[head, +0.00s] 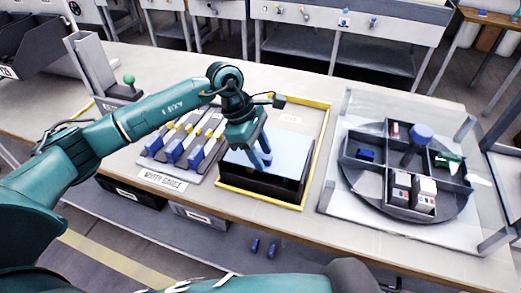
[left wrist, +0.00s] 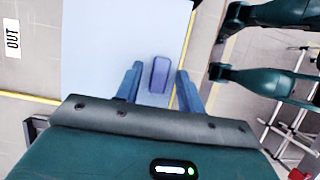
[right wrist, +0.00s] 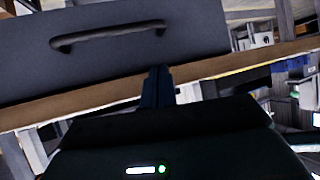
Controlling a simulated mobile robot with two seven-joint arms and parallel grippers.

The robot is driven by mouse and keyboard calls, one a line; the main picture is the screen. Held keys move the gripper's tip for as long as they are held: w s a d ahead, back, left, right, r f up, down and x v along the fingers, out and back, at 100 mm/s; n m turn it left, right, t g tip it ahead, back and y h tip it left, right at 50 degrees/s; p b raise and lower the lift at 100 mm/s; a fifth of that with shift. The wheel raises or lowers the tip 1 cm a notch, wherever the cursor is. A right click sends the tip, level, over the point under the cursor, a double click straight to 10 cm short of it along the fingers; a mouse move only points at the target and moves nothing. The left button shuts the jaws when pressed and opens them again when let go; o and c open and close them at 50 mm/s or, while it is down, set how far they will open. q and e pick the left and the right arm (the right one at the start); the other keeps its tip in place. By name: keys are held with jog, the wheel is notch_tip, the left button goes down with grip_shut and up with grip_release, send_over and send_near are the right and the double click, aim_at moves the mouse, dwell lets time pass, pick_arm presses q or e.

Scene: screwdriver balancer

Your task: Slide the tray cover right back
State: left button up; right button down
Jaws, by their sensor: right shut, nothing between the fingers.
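The tray cover (head: 290,146) is a flat pale blue plate on top of a black tray (head: 261,187) inside a yellow-outlined area of the bench. The cover also fills the middle of the left wrist view (left wrist: 105,50). Its blue block handle (left wrist: 159,74) stands up from it. My left gripper (head: 256,158) is over the cover. Its fingers (left wrist: 160,84) are open, one on each side of the handle, with gaps visible. My right gripper (right wrist: 158,86) is shut and empty, in front of a grey panel with a handle (right wrist: 107,35).
Left of the tray is a rack with blue and yellow pieces (head: 185,142). Right is a round divided organizer (head: 400,180) with parts and a blue knob, on a pale base with corner posts. A stand with a green ball (head: 129,79) is far left. Bare bench lies between.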

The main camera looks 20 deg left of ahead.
pick_arm(q)
grip_shut()
jog(key=shift+w, duration=0.1)
dwell(0.3)
